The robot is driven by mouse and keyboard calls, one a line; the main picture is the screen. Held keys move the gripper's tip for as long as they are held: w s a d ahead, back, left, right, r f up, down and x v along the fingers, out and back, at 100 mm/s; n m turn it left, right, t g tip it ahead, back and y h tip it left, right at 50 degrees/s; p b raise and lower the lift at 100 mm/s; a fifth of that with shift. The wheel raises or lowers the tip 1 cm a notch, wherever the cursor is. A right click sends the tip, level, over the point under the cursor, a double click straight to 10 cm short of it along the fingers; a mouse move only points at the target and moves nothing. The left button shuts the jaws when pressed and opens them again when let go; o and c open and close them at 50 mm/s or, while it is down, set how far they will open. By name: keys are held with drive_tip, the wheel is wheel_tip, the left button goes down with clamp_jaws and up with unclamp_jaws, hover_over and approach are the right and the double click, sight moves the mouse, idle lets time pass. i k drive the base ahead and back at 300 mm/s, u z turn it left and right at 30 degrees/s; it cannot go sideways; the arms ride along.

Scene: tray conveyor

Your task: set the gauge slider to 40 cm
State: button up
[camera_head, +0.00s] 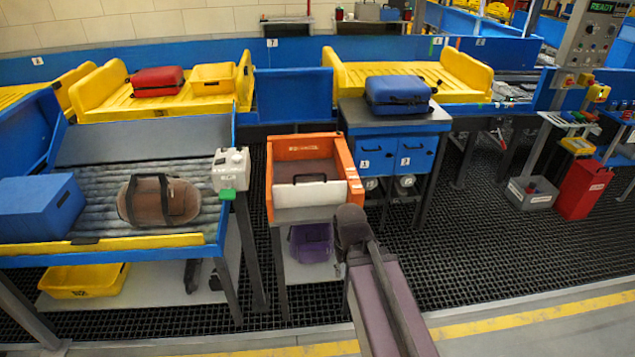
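An orange open-topped frame (351,172) stands on a small stand in the middle. It has a brown inside and a pale front panel (308,196). A dark bar-like handle (308,178) sits just above that panel. This may be the gauge with its slider, but I cannot make out a scale or a reading. My arm comes up from the bottom, and its dark joint is close to the frame's front right corner. I cannot make out my gripper's fingers in this view.
Left, a roller conveyor (130,243) carries a blue box (40,208) and a brown bag (160,200); a pale control box (231,170) is at its right end. Right of the frame, a blue suitcase (398,94) lies on a blue cabinet (402,148). A purple bin (311,243) sits below the frame.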

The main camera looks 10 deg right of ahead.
sight(295, 196)
drive_tip(key=u, duration=0.05)
drive_tip(key=i, duration=0.95)
